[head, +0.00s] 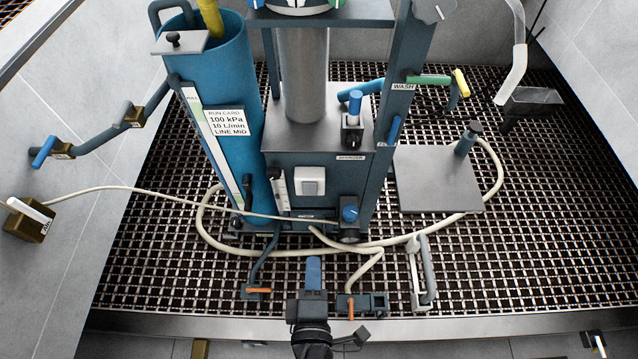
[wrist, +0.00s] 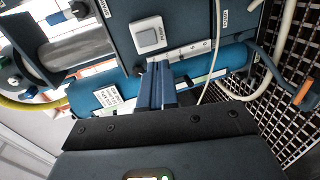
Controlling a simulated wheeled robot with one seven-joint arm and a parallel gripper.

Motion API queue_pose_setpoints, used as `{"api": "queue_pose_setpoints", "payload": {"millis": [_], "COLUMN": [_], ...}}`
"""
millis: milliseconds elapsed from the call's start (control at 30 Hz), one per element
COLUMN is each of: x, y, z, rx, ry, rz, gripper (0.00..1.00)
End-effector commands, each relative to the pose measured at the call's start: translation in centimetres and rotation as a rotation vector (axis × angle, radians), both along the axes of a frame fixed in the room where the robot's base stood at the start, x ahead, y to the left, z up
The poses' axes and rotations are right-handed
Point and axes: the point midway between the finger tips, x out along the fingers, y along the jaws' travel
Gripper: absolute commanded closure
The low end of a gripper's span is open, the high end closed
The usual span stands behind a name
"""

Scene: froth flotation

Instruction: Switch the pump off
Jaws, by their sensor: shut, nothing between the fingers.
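A white rocker switch (head: 310,181) sits in a square frame on the front of the blue-grey cabinet (head: 276,155). It also shows close up in the wrist view (wrist: 149,36), just beyond my fingertips. I cannot read a pump label on it, nor tell which side of the rocker is pressed. My gripper (head: 313,260) is shut and empty, in front of and below the switch in the head view. Its blue fingers (wrist: 158,68) point toward the cabinet and appear apart from the switch.
A blue cylinder (head: 217,95) with a run card stands left of the cabinet. A blue knob (head: 350,213) sits below right of the switch. Pale hose (head: 222,247) loops across the floor grating. An orange-handled valve (head: 258,290) is low left; a grey plate (head: 436,180) is right.

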Motion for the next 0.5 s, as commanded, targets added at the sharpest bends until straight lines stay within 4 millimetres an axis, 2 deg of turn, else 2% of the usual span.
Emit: {"api": "queue_pose_setpoints", "payload": {"millis": [133,500], "x": [0.81,0.94], "y": [1.35,1.51], "z": [0.55,0.74], "rx": [-0.034,-0.041], "ry": [-0.054,-0.064], "rz": [0.01,0.011], "gripper": [1.0,1.0]}}
